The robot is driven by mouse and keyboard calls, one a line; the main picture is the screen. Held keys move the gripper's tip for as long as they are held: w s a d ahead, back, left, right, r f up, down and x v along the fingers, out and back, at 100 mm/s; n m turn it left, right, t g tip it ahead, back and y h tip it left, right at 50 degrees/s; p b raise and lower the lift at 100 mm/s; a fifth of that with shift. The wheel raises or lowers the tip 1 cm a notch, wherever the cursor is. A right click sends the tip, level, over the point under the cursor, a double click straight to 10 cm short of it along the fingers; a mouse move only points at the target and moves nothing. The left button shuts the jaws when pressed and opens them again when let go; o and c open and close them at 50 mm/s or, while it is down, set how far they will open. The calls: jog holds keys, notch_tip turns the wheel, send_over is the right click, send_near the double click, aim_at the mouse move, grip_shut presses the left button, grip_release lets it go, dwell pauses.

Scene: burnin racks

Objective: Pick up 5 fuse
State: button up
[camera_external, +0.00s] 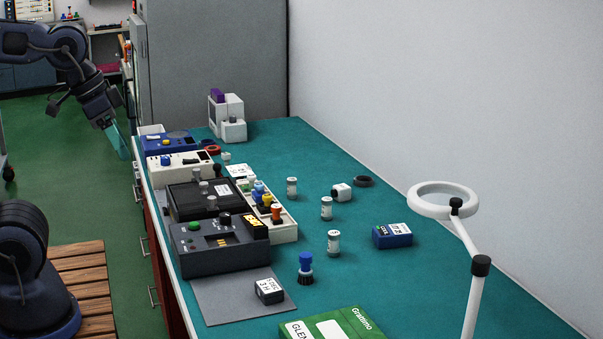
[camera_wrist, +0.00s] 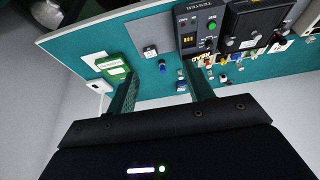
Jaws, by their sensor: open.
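Three small upright cylinders with white labels, which look like fuses, stand on the teal bench: a near one (camera_external: 333,243), a middle one (camera_external: 326,208) and a far one (camera_external: 292,187). The near one's label may carry a digit, but I cannot read it surely, so I cannot tell which is the 5 fuse. My gripper (camera_external: 120,142) is open and empty at the upper left, beyond the bench's left edge and well away from the cylinders. In the wrist view my gripper (camera_wrist: 161,88) shows two spread fingers, with small cylinders (camera_wrist: 181,86) tiny in the distance between them.
A dark tester (camera_external: 220,247), another dark unit (camera_external: 201,203) and a pale tray with coloured knobs (camera_external: 286,232) line the bench's left side. A blue box (camera_external: 392,235), a blue-handled brush (camera_external: 305,268), a green box (camera_external: 345,325) and a lamp (camera_external: 475,265) stand around the cylinders.

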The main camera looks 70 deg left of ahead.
jog(key=m+g+h, duration=0.1)
jog(key=m+h, duration=0.1)
jog(key=m, duration=0.5)
send_over(331, 233)
jog(key=s+a, duration=0.2)
notch_tip(331, 233, down, 22)
jog(key=x, duration=1)
jog(key=shift+s+d+f, duration=0.15)
jog(key=shift+d+f, duration=0.05)
jog(key=shift+d, duration=0.05)
jog(key=shift+c, duration=0.4)
jog(key=c, duration=1)
